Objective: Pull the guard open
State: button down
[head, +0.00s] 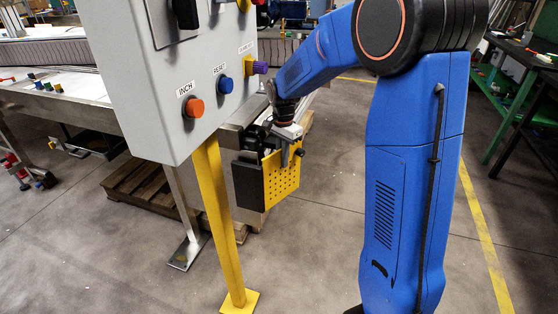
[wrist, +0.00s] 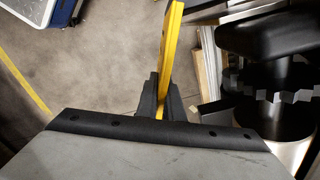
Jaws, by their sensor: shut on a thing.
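The guard (head: 283,180) is a yellow panel with rows of small holes, at the end of the conveyor frame in the head view. It stands out at an angle from a dark plate on its left. My gripper (head: 289,150) is at its upper edge. In the wrist view the guard shows edge-on as a yellow strip (wrist: 170,45), with the two black fingers of my gripper (wrist: 160,95) shut on it, one on each side. The exact contact is partly hidden by my gripper's body.
A grey control box (head: 190,90) on a yellow post (head: 218,215) stands in front and left of the guard. A wooden pallet (head: 140,185) lies behind. In the wrist view a toothed black wheel (wrist: 270,92) and a metal cylinder (wrist: 275,140) are close on the right. Floor is clear in front.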

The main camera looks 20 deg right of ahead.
jog(key=s+a+m, duration=0.1)
jog(key=s+m, duration=1)
jog(key=m, duration=0.3)
jog(key=shift+s+a, duration=0.1)
jog(key=shift+s, duration=0.05)
dwell(0.5)
jog(key=c, duration=1.9)
grip_release()
jog(key=shift+r, duration=0.1)
